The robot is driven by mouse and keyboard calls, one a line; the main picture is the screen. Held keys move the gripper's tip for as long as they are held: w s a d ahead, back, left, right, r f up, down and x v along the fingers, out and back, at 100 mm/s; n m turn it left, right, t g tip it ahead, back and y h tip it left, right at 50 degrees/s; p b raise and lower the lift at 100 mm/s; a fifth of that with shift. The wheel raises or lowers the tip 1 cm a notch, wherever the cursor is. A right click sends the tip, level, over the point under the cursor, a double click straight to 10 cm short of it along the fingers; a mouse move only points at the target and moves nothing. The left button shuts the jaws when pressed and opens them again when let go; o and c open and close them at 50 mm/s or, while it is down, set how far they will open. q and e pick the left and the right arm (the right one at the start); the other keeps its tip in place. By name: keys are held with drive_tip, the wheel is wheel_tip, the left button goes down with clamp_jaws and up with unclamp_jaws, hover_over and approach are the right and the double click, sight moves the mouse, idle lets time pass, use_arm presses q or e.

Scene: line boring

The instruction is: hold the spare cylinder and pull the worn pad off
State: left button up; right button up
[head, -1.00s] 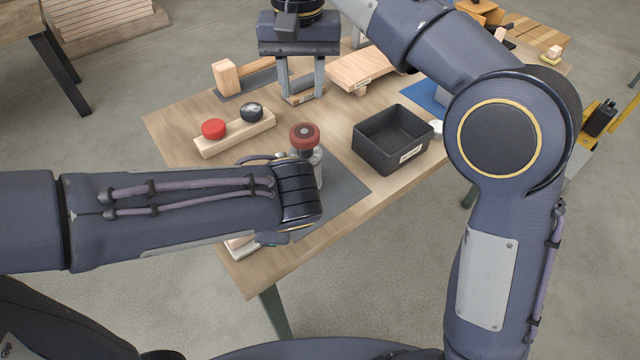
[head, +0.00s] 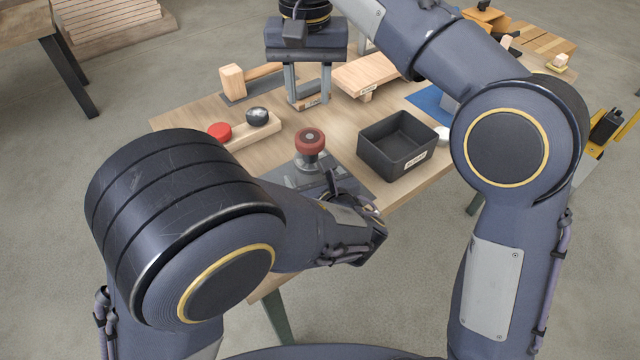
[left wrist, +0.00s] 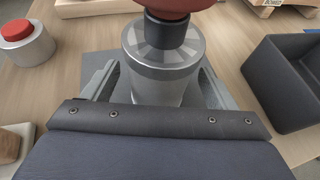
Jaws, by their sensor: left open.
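The spare cylinder (head: 308,162) stands upright on a grey mat, its worn red pad (head: 309,140) on top. In the left wrist view the grey metal cylinder (left wrist: 165,65) is in the middle, with the red pad (left wrist: 180,4) cut off at the top edge. My left gripper (head: 318,181) is open, with one finger on each side of the cylinder in the left wrist view (left wrist: 157,88); contact cannot be made out. My right gripper (head: 307,98) is open and empty, pointing down behind the cylinder, over the back of the table.
A black open box (head: 398,142) stands to the right of the cylinder. A wooden holder (head: 250,133) with a red piece (head: 219,132) and a dark knob (head: 257,116) lies to the left. A mallet (head: 232,80) and a wooden board (head: 368,74) lie farther back.

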use_arm(q)
drive_tip(key=shift+w+a+f, duration=0.2)
drive_tip(key=shift+w+f, duration=0.05)
drive_tip(key=shift+w, duration=0.3)
drive_tip(key=c, duration=1.4)
drive_tip(key=o, duration=0.8)
drive_tip(key=c, duration=0.6)
drive_tip(key=shift+o, duration=0.2)
